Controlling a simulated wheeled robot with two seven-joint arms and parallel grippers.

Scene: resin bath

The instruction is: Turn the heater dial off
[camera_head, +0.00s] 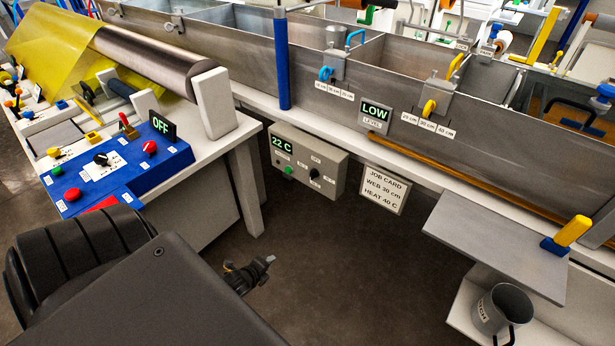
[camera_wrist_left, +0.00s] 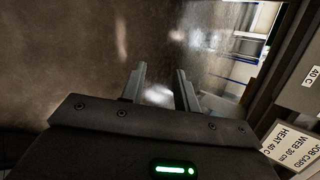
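The heater dial (camera_head: 314,174) is a small black knob on the front of the grey control box (camera_head: 334,178), below the long tank. Small white labels surround it; its pointer direction is too small to read. The box has a 22 C display (camera_head: 282,145) and a green button (camera_head: 289,170). My left gripper (camera_head: 268,262) is low over the floor, in front of and below the box, touching nothing. In the left wrist view its two fingers (camera_wrist_left: 160,92) stand apart with nothing between them. The dial is not visible there. My right gripper is not in view.
A job card (camera_head: 385,189) hangs right of the box; it also shows in the left wrist view (camera_wrist_left: 300,147). A blue panel (camera_head: 120,170) with an OFF sign stands left. A grey shelf (camera_head: 490,240) juts out right, above a metal mug (camera_head: 500,308). Open floor lies between.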

